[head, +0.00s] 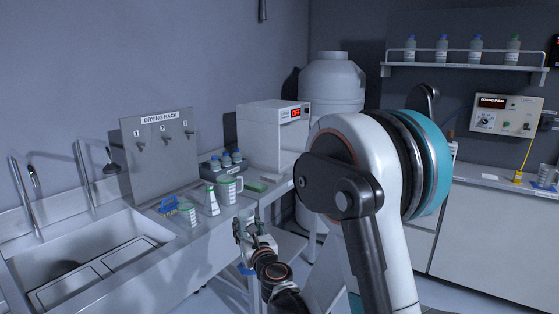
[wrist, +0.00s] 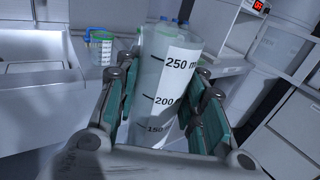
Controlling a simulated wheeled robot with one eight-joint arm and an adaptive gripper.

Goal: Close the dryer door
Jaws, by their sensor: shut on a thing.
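A white box-shaped unit with a red display, which looks like the dryer (head: 268,138), stands on the counter against the wall. My arm partly hides its right front, and I cannot tell how its door stands. Part of it also shows at the upper right of the wrist view (wrist: 232,22). My gripper (head: 252,238) is in front of the counter, left of and lower than the dryer. It is shut on a pale graduated container (wrist: 168,85) with marks for 150, 200 and 250, held between the two green-padded fingers (wrist: 162,118).
A sink (head: 85,262) and drying rack (head: 160,140) are at left. A large white tank (head: 331,82) stands behind.

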